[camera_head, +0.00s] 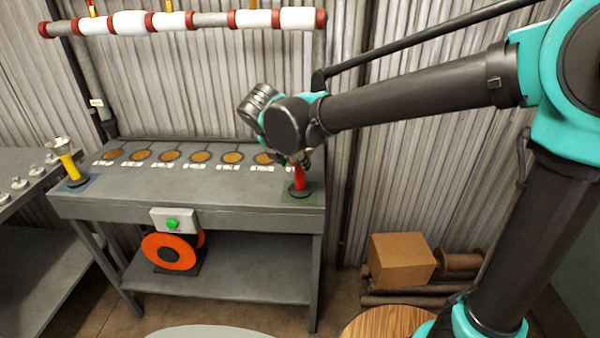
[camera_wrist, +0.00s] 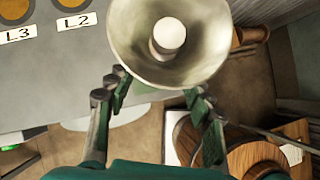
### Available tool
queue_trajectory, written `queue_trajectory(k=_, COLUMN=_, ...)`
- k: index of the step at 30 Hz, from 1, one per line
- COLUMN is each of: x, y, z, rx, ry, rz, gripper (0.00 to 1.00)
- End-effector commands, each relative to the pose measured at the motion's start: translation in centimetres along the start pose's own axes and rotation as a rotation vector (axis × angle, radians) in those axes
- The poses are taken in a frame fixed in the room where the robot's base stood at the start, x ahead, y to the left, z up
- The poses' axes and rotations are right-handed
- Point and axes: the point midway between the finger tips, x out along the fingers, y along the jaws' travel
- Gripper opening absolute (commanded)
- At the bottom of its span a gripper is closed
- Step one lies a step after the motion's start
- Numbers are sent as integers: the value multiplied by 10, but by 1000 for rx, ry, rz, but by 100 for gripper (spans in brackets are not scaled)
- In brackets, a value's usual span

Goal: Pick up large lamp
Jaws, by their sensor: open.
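A lamp with a red handle (camera_head: 299,178) stands upright on a dark base at the right end of the workbench, on a green mat. Its top is hidden by my gripper (camera_head: 301,158) in the head view. In the wrist view I look into a wide pale lamp reflector (camera_wrist: 205,45) with a white bulb (camera_wrist: 169,34). My gripper (camera_wrist: 154,94) is open, its fingers apart at the near edge of the reflector. I cannot tell whether they touch it. A second lamp, with a yellow handle (camera_head: 67,163) and a silver reflector, stands on a blue mat at the bench's left end.
The grey workbench (camera_head: 190,185) has a row of round brown spots with labels at its back. A green button box (camera_head: 174,222) is on its front edge. A red-and-white pipe (camera_head: 210,20) runs above.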

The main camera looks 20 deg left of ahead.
Motion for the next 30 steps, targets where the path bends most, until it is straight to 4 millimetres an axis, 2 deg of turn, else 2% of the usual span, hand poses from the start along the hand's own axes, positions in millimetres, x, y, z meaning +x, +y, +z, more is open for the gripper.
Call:
queue_trajectory(k=5, x=10, y=0, z=1, rx=2, ry=0, rz=-1, gripper=52)
queue_trajectory(k=15, x=53, y=2, z=4, rx=1, ry=0, rz=0, gripper=52)
queue_trajectory(k=24, x=58, y=2, z=4, rx=0, ry=0, rz=0, gripper=52)
queue_trajectory(k=30, x=58, y=2, z=4, rx=1, ry=0, rz=0, gripper=28)
